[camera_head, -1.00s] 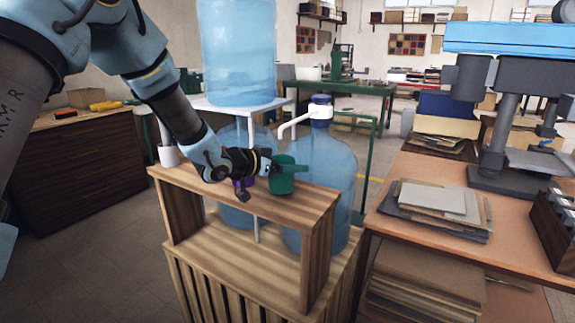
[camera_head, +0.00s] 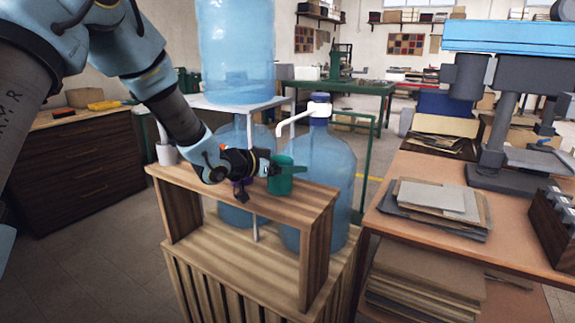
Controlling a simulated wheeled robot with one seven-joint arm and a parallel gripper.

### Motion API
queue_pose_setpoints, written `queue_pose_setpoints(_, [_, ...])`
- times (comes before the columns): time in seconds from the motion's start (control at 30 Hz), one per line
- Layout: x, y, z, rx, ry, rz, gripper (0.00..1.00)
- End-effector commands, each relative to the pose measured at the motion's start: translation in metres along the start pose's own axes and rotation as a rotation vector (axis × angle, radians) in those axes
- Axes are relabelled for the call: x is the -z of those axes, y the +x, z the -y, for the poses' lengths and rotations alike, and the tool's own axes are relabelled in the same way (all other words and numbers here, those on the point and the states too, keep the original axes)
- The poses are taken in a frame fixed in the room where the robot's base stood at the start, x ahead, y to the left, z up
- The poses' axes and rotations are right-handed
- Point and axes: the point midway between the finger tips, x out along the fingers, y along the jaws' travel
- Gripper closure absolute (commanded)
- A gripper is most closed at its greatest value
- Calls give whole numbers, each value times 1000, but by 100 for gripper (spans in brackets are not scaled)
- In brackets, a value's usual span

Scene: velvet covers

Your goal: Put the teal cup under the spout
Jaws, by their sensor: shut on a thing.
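The teal cup (camera_head: 281,178) is upright at the top board of a slatted wooden stand, with a handle-like part pointing right. My gripper (camera_head: 266,172) comes from the left and is shut on the cup's left side; its fingers are partly hidden. A white spout (camera_head: 290,121) curves from the top of a large blue water bottle (camera_head: 330,165). The spout's tip appears above the cup in the picture; I cannot tell whether it is directly over it in depth. I cannot tell whether the cup touches the board.
A white cup (camera_head: 167,154) stands at the left end of the wooden stand (camera_head: 300,205). Another big blue bottle (camera_head: 237,50) rests on a white platform behind. A workbench (camera_head: 405,225) with stacked boards is at right.

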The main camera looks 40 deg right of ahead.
Motion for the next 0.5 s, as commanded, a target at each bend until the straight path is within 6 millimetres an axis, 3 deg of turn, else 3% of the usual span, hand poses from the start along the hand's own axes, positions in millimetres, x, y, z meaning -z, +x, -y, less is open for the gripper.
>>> queue_pose_setpoints(0.03, [-1, 0, 0, 0, 0, 0, 68])
queue_pose_setpoints(0.07, [-1, 0, 0, 0, 0, 0, 11])
queue_pose_setpoints(0.17, [0, 0, 0, 0, 0, 0, 0])
queue_pose_setpoints(0.5, [-1, -6, 1, 1, 1, -1, 0])
